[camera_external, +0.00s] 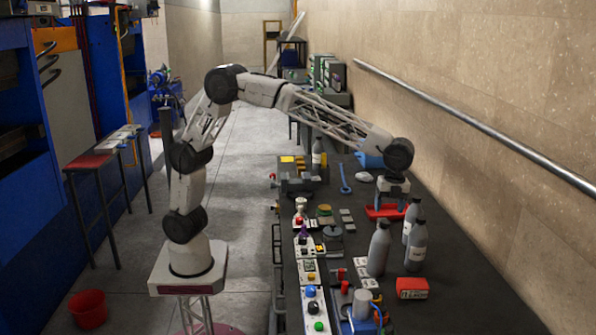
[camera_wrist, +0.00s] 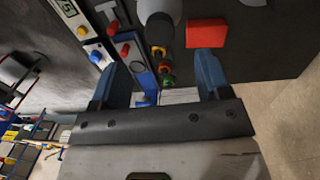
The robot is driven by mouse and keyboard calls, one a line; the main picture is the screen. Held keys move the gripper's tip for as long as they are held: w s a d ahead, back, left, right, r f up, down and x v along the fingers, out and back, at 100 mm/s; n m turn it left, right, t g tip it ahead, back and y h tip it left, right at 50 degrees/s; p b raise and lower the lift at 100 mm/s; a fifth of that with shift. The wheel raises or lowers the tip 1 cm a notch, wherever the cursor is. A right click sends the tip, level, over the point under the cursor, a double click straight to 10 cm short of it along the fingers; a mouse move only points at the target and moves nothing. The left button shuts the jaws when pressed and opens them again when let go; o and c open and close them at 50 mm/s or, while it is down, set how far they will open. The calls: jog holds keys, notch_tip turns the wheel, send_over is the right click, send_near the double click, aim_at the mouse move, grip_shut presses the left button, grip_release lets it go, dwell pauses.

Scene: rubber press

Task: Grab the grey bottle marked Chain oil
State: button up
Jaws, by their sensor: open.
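Several grey bottles with dark caps stand close together on the dark bench to the right in the external view: a front left bottle (camera_external: 378,248), a front right bottle (camera_external: 417,245) and one behind (camera_external: 411,215). No Chain oil marking can be read on any of them. My gripper (camera_wrist: 155,75) is open, with two blue fingers apart and nothing held. In the external view its end is above the bench, behind and above the bottles. A dark-capped grey object (camera_wrist: 160,28), seemingly a bottle, shows beyond the fingers in the wrist view.
A red box (camera_external: 412,288) lies in front of the bottles and shows in the wrist view (camera_wrist: 207,32). A red tray (camera_external: 385,212) lies behind them. Control panels (camera_external: 311,275) line the bench's left side. A wall rises to the right.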

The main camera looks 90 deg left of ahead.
aim_at(386, 222)
jog(key=shift+s+f, duration=0.1)
jog(key=shift+f, duration=1.2)
jog(key=shift+s+a+f, duration=0.1)
jog(key=shift+a+f, duration=0.05)
jog(key=shift+f, duration=1.15)
jog(key=shift+s+a+f, duration=0.1)
jog(key=shift+a+f, duration=0.05)
jog(key=shift+f, duration=1.15)
grip_shut()
